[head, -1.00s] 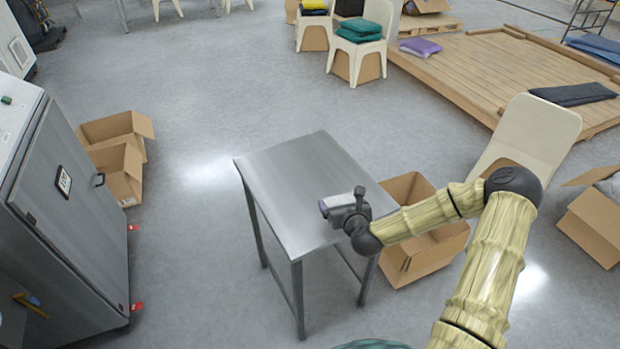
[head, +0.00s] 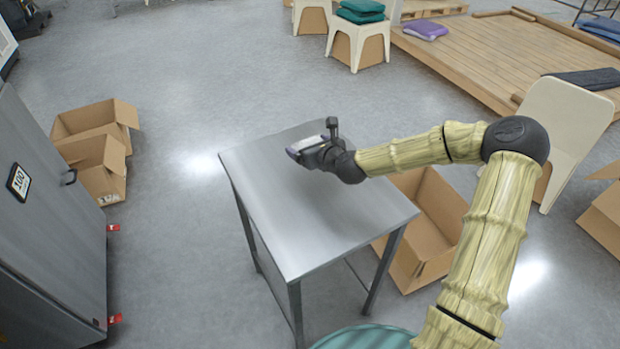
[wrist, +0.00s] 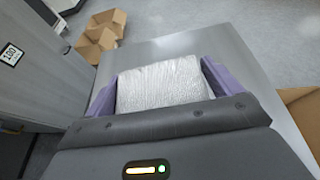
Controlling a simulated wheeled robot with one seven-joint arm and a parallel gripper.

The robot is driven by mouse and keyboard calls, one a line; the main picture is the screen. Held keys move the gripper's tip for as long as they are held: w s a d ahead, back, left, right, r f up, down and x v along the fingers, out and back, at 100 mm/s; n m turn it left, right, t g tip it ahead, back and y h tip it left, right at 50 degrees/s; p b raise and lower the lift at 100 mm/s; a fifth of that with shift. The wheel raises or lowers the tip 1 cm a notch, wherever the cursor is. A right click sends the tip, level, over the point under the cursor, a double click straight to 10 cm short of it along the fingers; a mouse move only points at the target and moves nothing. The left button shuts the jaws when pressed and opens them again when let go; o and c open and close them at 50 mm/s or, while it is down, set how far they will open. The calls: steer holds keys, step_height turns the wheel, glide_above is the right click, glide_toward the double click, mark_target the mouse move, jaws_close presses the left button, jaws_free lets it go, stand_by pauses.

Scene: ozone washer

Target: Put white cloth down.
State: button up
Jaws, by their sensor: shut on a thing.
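The white cloth (wrist: 162,84) is a folded, wrinkled, pale bundle between the purple fingers of my gripper (wrist: 160,80) in the wrist view. In the head view the white cloth (head: 308,143) shows as a small pale strip at my gripper (head: 300,151), which is over the far part of the grey metal table (head: 330,215). The table also shows in the wrist view (wrist: 180,45) behind the cloth. My gripper is shut on the cloth. I cannot tell whether the cloth touches the tabletop. The rest of the tabletop is bare.
A grey cabinet (head: 45,215) stands at the left, with open cardboard boxes (head: 98,165) behind it. Another open box (head: 425,225) sits right of the table. A cream chair (head: 565,125) and a wooden platform (head: 480,60) are farther right. Open floor lies beyond the table.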

glide_above(310, 178)
steer(key=shift+a+f, duration=0.1)
steer(key=shift+f, duration=3)
steer(key=shift+f, duration=1.9)
steer(key=shift+f, duration=0.1)
